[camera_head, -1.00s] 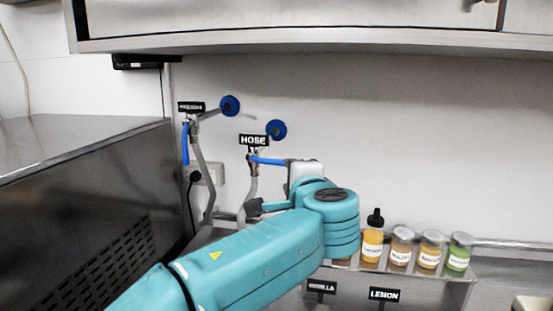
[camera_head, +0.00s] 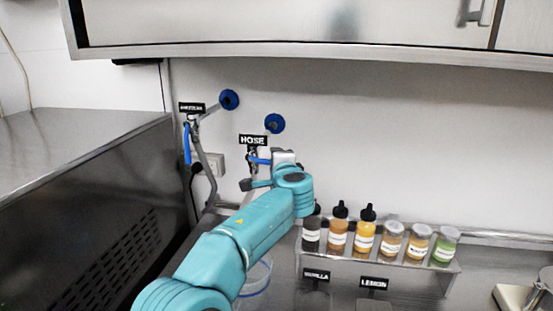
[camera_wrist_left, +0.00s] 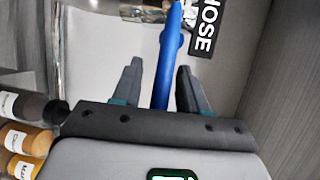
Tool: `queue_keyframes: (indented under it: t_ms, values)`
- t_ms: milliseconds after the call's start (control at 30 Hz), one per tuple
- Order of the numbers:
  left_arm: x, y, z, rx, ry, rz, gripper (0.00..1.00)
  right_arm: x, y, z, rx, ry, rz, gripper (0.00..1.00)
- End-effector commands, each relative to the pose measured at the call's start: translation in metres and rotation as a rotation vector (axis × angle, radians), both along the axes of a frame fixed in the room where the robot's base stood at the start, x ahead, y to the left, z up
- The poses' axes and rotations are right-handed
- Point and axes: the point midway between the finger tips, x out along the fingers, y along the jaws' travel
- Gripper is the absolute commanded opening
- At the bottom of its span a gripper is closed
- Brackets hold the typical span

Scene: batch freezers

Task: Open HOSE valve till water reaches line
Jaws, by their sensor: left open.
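The HOSE valve's blue lever (camera_head: 260,161) sticks out to the right below the black HOSE sign (camera_head: 253,140). My left gripper (camera_head: 262,172) is at this lever. In the left wrist view the blue lever (camera_wrist_left: 166,70) runs between the two fingers of my open left gripper (camera_wrist_left: 158,78), with a gap visible on each side. The HOSE sign (camera_wrist_left: 206,25) is just beyond the right finger. A clear container (camera_head: 258,278) with a blue line stands below, partly hidden by my left arm. I cannot make out water in it. My right gripper is not in view.
A second valve with a hanging blue lever (camera_head: 187,145) is to the left. A rack (camera_head: 448,285) of several bottles and jars stands right of my arm. A steel machine (camera_head: 85,200) fills the left, and a cabinet (camera_head: 300,30) overhangs the top.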

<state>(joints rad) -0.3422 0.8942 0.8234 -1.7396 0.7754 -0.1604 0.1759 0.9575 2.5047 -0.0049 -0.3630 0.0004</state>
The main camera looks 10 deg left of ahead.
Motion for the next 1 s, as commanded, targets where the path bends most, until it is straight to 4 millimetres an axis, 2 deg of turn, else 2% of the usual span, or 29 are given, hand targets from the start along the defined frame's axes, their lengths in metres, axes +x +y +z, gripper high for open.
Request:
queue_keyframes:
  t_ms: [67,167,200,567,767,1000]
  values:
    - [0.0,0.0,0.0,0.0,0.0,0.0,0.43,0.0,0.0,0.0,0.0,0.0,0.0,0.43]
    - [0.0,-0.001,0.0,0.0,0.0,-0.001,0.13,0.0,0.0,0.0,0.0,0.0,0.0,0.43]
    - [0.0,-0.001,0.0,0.0,0.0,-0.001,0.0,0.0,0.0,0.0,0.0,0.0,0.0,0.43]
    - [0.0,-0.001,-0.004,0.028,-0.001,-0.002,0.0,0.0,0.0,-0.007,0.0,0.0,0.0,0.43]
    - [0.0,0.0,-0.015,0.125,-0.001,-0.002,0.0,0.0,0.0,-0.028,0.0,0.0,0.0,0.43]
    - [-0.001,0.004,-0.031,0.325,-0.001,0.0,0.0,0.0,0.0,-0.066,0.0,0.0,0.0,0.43]
